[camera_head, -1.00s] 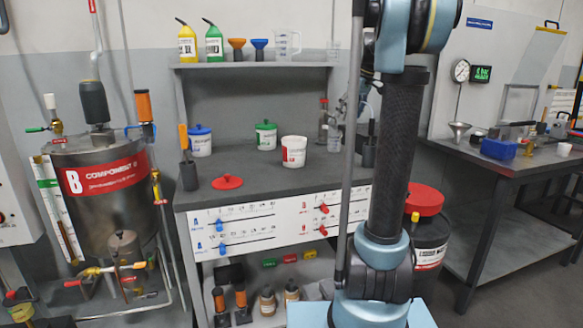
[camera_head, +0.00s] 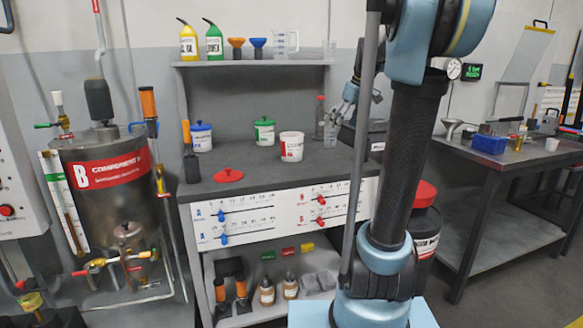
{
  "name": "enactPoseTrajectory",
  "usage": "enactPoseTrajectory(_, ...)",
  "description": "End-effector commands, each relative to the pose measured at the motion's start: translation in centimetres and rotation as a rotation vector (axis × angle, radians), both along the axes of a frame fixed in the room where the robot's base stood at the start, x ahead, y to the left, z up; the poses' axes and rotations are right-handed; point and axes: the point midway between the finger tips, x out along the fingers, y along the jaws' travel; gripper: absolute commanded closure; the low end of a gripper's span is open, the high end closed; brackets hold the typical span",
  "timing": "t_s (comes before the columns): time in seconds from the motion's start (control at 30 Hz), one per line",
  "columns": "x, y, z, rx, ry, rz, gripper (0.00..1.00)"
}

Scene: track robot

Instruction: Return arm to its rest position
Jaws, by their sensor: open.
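My arm (camera_head: 403,160) rises from its base at the lower right of the head view and leans right at its top. My gripper (camera_head: 334,116) shows to the left of the arm, over the right part of the workbench. It is open and small in the picture, with its fingers pointing down and left. A clear beaker (camera_head: 330,135) stands just below the fingertips in the picture; I cannot tell the gap in depth. No held thing is visible.
The workbench (camera_head: 240,178) carries a red lid (camera_head: 228,176), an open white bucket (camera_head: 291,147), and blue-lidded (camera_head: 201,137) and green-lidded (camera_head: 264,132) tubs. A red-lidded drum (camera_head: 424,222) stands behind my arm. A steel tank (camera_head: 105,205) is at left, a side table (camera_head: 510,160) at right.

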Motion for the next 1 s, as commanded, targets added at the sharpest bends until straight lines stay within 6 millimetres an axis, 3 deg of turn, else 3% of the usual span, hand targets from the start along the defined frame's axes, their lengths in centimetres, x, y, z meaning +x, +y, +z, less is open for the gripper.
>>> enactPoseTrajectory(0.47,-15.4,1.5,-9.3,-0.030,0.079,-0.233,0.26)
enactPoseTrajectory(0.8,-25.5,1.5,-18.4,-0.057,0.116,-0.413,0.26)
enactPoseTrajectory(1.0,-30.1,1.2,-23.7,-0.071,0.127,-0.507,0.26)
